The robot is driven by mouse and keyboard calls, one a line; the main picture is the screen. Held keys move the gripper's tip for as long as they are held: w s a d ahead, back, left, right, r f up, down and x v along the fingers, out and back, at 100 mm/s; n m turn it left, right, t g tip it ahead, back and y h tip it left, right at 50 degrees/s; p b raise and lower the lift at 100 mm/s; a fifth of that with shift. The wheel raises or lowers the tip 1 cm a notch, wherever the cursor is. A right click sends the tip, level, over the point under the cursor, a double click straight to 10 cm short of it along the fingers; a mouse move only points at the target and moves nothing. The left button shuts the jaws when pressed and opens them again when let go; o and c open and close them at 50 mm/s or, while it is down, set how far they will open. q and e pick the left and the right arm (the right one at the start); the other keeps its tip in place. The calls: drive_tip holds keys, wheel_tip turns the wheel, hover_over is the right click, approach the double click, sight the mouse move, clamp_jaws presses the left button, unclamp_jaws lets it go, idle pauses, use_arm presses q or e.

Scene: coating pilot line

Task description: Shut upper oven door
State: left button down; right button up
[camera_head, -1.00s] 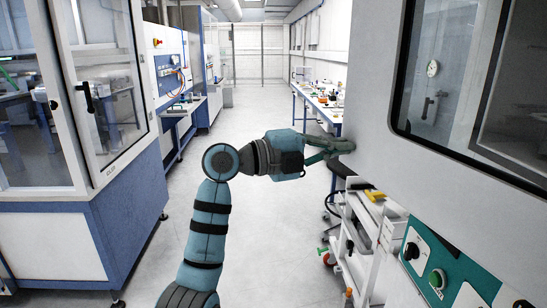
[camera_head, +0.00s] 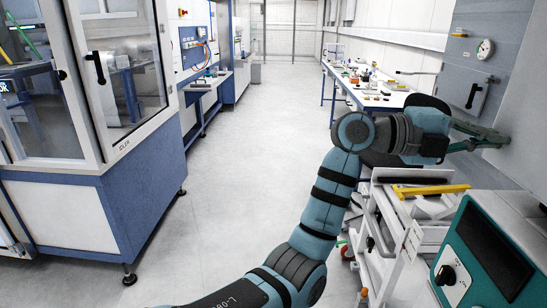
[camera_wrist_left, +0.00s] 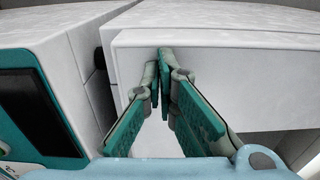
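The upper oven door appears to be the pale grey slab (camera_head: 527,125) at the right edge of the head view. Only a strip of it shows there, without its window. In the left wrist view a broad white panel (camera_wrist_left: 240,85), probably this door, fills the space ahead of the fingers. My left gripper (camera_head: 503,139) has its fingertips at the slab, touching or very close. In the left wrist view my left gripper (camera_wrist_left: 161,58) has its fingertips together, with nothing visible between them. How far open the door stands is not clear. My right gripper is not in view.
A teal control panel (camera_head: 490,252) with a black knob is at lower right. A white cart (camera_head: 395,255) with a yellow item stands under my left arm. A grey unit with a gauge (camera_head: 485,49) is behind. A workbench (camera_head: 365,92) stands further back. The aisle floor (camera_head: 235,170) is clear.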

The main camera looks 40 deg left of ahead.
use_arm(q)
drive_tip(key=shift+s+d+r, duration=0.1)
drive_tip(key=shift+d+r, duration=0.05)
drive_tip(key=shift+r, duration=0.05)
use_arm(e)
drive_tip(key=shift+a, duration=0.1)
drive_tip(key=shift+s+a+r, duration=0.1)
use_arm(q)
drive_tip(key=shift+r, duration=0.1)
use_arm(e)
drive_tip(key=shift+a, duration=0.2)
